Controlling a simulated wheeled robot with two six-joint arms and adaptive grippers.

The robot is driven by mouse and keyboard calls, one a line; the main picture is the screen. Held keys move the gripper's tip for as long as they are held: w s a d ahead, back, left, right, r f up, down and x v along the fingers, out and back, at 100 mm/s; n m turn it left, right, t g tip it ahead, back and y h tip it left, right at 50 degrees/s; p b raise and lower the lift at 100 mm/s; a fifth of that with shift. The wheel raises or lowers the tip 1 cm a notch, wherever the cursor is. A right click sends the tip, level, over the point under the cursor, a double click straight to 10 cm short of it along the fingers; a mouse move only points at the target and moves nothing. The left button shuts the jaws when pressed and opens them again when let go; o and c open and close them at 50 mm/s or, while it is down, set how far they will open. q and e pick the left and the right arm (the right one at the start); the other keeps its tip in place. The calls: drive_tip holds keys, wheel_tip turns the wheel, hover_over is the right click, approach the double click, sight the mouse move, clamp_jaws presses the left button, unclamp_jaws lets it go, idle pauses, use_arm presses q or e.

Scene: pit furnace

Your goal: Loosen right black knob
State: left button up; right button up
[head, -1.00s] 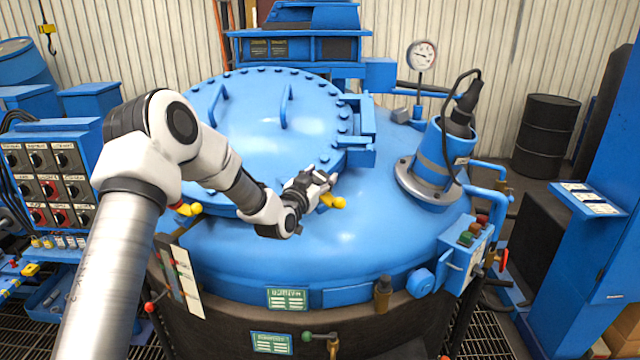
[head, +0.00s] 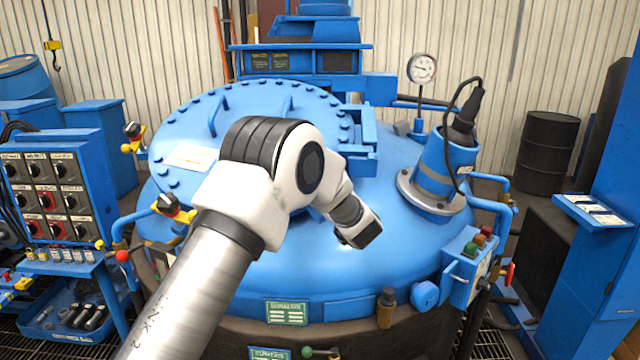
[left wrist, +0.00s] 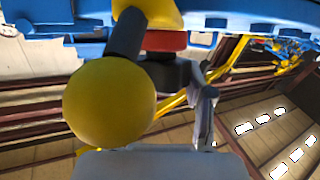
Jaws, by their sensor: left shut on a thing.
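In the left wrist view a black knob (left wrist: 172,76) sits against a red ring (left wrist: 165,40) and a yellow part. A dark rod with a large yellow ball (left wrist: 108,102) stands in front and hides part of the knob. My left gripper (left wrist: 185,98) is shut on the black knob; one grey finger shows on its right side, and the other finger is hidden. In the head view my left arm reaches over the blue furnace lid (head: 255,105), and its own links hide the gripper and this knob. My right gripper is not in view.
Two other clamps with black knobs and yellow balls show at the lid's left edge, one nearer (head: 172,207) and one farther (head: 133,132). A blue motor housing (head: 437,170) and a pressure gauge (head: 422,68) stand right of the lid. A switch panel (head: 45,190) is at the left.

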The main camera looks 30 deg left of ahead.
use_arm(q)
drive_tip(key=shift+n+g+y+p, duration=0.3)
drive_tip(key=shift+n+g+y, duration=0.2)
drive_tip(key=shift+n+g, duration=0.75)
drive_tip(key=o, duration=1.2)
drive_tip(key=v, duration=1.2)
